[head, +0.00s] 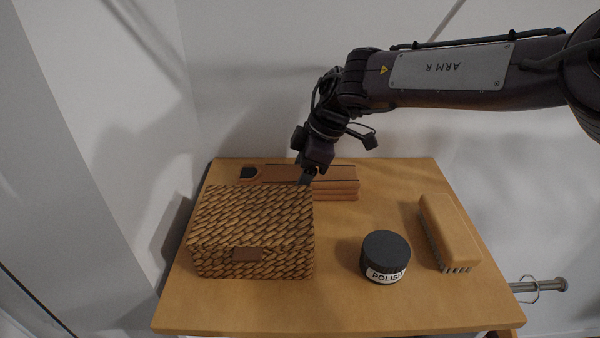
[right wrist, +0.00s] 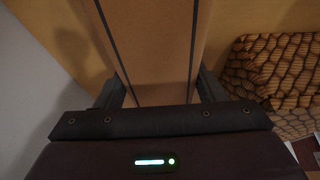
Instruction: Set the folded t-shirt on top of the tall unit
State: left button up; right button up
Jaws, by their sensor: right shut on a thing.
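The folded t-shirt (head: 335,181) is a flat, brown, layered bundle with dark stripes. It is at the back of the wooden top (head: 330,300) of the unit, behind the wicker basket, which hides part of it. A dark patch shows near its left end. My right gripper (head: 306,178) reaches down to it from above and is shut on it. In the right wrist view the t-shirt (right wrist: 150,45) runs between the two fingers of the gripper (right wrist: 162,92). I cannot tell whether the t-shirt touches the top. My left gripper is not in view.
A lidded wicker basket (head: 250,232) stands at the left, close to the gripper. A dark-lidded polish jar (head: 385,257) stands at front centre and a wooden brush (head: 449,232) at the right. Walls are behind and left. A metal rail (head: 540,286) is at the right.

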jog(key=shift+f, duration=0.1)
jog(key=o, duration=1.1)
jog(key=shift+c, duration=0.2)
jog(key=shift+d+r, duration=0.1)
jog(key=shift+r, duration=0.2)
jog(key=b+v, duration=0.4)
jog(key=v, duration=0.6)
jog(key=shift+d+r+b, duration=0.2)
jog(key=shift+r+b, duration=0.1)
jog(key=shift+d+r, duration=0.15)
jog(key=shift+r, duration=0.3)
